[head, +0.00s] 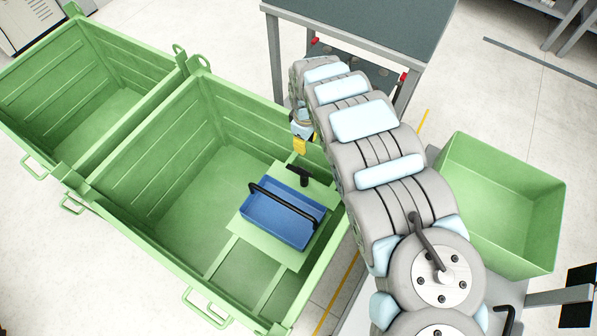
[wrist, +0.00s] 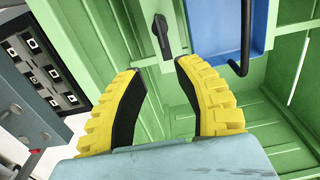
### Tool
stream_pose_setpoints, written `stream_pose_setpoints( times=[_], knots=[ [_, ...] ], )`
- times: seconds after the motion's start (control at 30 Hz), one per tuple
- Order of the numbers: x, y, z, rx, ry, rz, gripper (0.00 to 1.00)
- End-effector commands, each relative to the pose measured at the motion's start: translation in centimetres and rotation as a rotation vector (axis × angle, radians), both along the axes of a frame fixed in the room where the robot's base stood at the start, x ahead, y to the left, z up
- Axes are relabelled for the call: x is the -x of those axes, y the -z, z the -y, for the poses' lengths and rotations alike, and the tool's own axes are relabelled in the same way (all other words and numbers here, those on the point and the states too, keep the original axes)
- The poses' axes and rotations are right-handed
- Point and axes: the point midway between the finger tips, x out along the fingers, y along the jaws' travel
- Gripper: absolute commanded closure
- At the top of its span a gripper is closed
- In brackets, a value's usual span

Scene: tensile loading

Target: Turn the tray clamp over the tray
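The blue tray (head: 285,222) with a black bar handle (head: 284,199) sits on a light green platform in a large green crate. The black tray clamp (head: 299,173) stands on the platform beside the tray's far edge. In the wrist view the clamp (wrist: 162,35) is a black lever left of the tray (wrist: 229,20). The lever lies roughly along the tray's side, not over the tray. My gripper (wrist: 158,70), with yellow and black fingers, is open and empty, its fingertips just short of the lever's near end. In the head view one yellow finger (head: 300,146) shows near the crate's rim.
The crate's rim (head: 322,172) passes below my arm. A second green crate (head: 75,100) adjoins on the left. A smaller green bin (head: 505,205) stands right. A dark-topped table (head: 375,25) stands behind. A panel with black-and-white squares (wrist: 45,75) shows left in the wrist view.

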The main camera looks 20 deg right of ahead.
Motion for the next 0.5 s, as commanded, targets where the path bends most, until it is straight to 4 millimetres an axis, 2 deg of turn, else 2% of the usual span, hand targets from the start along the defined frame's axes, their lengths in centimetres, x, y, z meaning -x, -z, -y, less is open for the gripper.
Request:
stream_pose_setpoints(
  times=[0.17, 0.5],
  knots=[
    [0.0, 1.7, -0.1, -0.001, -0.002, -0.001, 0.67],
    [0.0, 7.5, -0.1, -0.002, -0.002, -0.001, 0.67]
  ],
)
